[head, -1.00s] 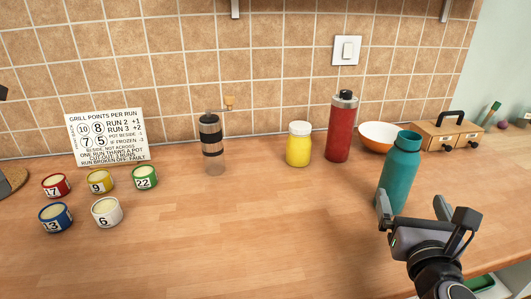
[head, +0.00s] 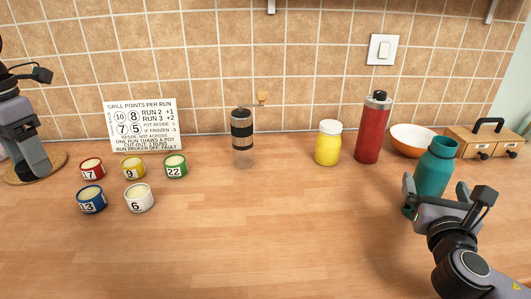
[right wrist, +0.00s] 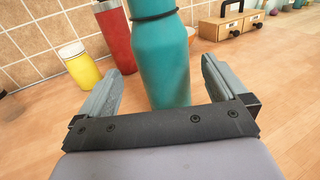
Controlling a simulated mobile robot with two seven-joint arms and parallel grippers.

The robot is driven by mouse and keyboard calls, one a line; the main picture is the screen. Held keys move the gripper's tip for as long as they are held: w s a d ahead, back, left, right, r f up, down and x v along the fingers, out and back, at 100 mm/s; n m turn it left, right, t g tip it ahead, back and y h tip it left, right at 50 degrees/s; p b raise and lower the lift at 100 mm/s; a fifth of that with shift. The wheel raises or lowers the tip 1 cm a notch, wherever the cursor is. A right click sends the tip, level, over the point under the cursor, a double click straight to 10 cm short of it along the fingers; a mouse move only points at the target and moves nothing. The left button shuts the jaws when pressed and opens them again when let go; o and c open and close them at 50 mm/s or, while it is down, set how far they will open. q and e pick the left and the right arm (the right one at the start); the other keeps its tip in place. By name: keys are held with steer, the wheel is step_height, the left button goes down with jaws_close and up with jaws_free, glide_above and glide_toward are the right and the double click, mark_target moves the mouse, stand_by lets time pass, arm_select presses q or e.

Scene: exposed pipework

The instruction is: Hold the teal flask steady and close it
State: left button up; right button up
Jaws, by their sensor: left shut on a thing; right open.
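The teal flask (head: 435,168) stands upright on the worktop at the right of the head view, its mouth without a lid. It fills the middle of the right wrist view (right wrist: 165,65), with a dark band around its neck. My right gripper (head: 436,196) is open, with its fingers on either side of the flask's lower body and visible gaps between. My left gripper (head: 36,172) is at the far left, low over a round cork mat (head: 54,162). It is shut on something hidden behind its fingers.
A red bottle (head: 372,130), yellow jar (head: 328,145) and white-and-orange bowl (head: 412,142) stand behind and left of the flask. A pepper mill (head: 242,130), several numbered pots (head: 139,199) and a sign (head: 143,125) stand further left. The front middle is clear.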

arm_select(q)
steer(key=shift+r, duration=0.1)
arm_select(e)
steer(key=shift+w+d+r, duration=0.1)
steer(key=shift+w+d, duration=0.1)
steer(key=shift+w, duration=0.15)
arm_select(q)
steer(key=shift+r+p, duration=0.25)
steer(key=shift+p, duration=0.05)
arm_select(e)
steer(key=shift+x, duration=2.25)
steer(key=shift+s+d, duration=0.1)
steer(key=c, duration=1.3)
steer(key=shift+r, duration=0.15)
steer(key=shift+c, duration=1.1)
steer(key=shift+r, duration=0.1)
